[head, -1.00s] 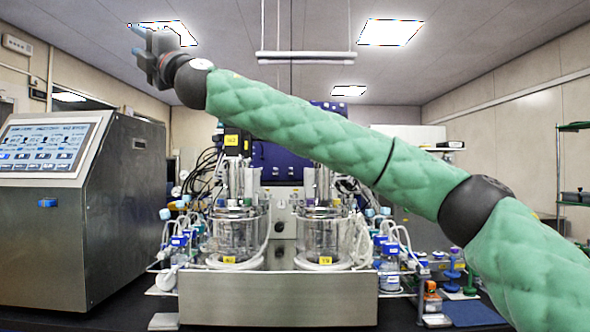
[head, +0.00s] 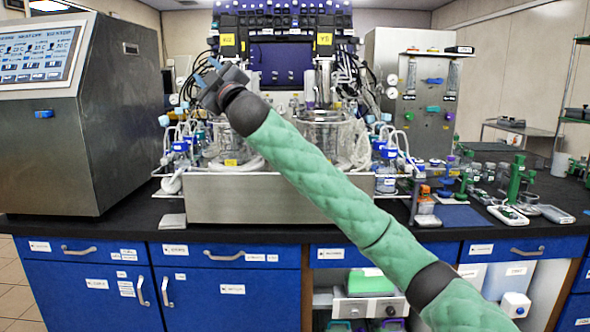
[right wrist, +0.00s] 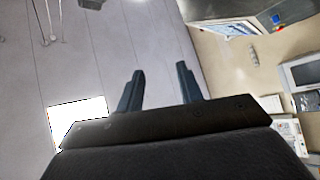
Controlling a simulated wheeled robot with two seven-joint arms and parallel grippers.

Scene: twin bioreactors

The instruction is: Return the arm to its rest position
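My right arm, in a green padded sleeve, reaches in from the lower right of the head view. Its gripper (head: 207,76) is in front of the left glass vessel and points up and to the left. In the right wrist view the two fingers (right wrist: 157,88) stand apart with nothing between them, against the ceiling and a wall. My left arm and gripper are not in view.
Twin glass vessels, the right one (head: 322,140) partly clear of my arm, stand behind a steel tray (head: 215,197) on the black bench. A steel console (head: 120,120) stands at left. Bottles, a blue mat (head: 460,216) and small racks are at right. Blue drawers (head: 225,256) are below.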

